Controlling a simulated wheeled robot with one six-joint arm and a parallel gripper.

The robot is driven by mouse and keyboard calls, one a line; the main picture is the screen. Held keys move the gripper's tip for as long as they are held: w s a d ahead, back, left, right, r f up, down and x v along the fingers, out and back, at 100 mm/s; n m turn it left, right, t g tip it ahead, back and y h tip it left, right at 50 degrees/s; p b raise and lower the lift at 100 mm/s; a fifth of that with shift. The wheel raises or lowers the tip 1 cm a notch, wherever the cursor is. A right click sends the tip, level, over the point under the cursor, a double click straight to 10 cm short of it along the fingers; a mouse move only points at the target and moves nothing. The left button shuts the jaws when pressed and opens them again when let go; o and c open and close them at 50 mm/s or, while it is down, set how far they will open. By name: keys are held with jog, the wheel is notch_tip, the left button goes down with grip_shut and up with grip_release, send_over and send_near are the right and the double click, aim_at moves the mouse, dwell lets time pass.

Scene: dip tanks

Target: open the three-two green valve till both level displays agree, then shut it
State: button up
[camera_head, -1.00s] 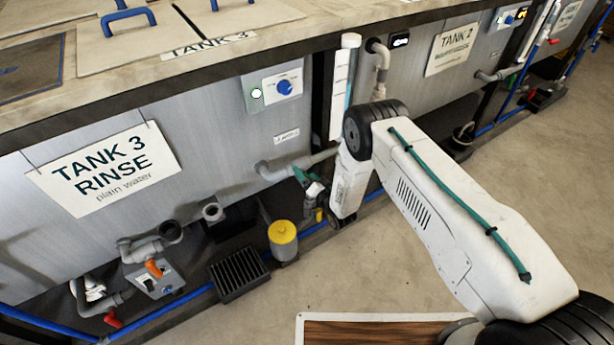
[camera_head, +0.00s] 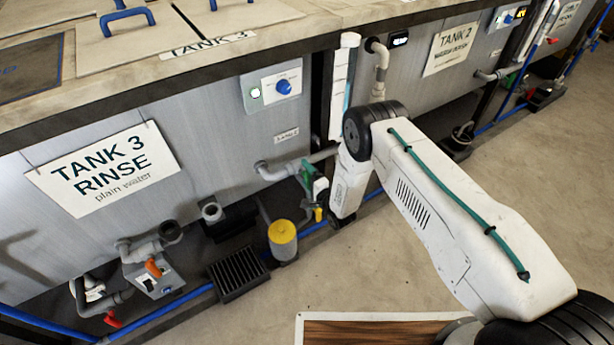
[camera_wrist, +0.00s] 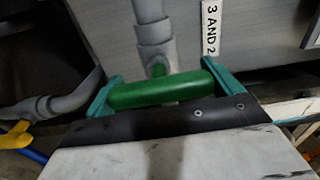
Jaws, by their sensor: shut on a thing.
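The green valve handle (camera_wrist: 150,92) lies as a bar across the wrist view, below a grey pipe fitting. My gripper (camera_wrist: 162,76) is shut on it, with one teal finger at each end of the bar. A label reading "3 AND 2" (camera_wrist: 211,28) hangs beside the pipe. In the head view my gripper (camera_head: 309,178) is low at the pipe between the tanks, and my wrist partly hides the valve.
Tank 3's front carries a rinse sign (camera_head: 104,168) and a panel with a blue knob (camera_head: 284,87). A yellow-topped canister (camera_head: 283,240) and a black grate (camera_head: 238,278) stand below. The floor at right is open.

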dwell(0.4)
jog(key=o, duration=0.7)
jog(key=shift+s+d, duration=0.1)
jog(key=v, duration=0.7)
jog(key=shift+s+d, duration=0.2)
jog(key=shift+s, duration=0.05)
jog(key=shift+f, duration=0.1)
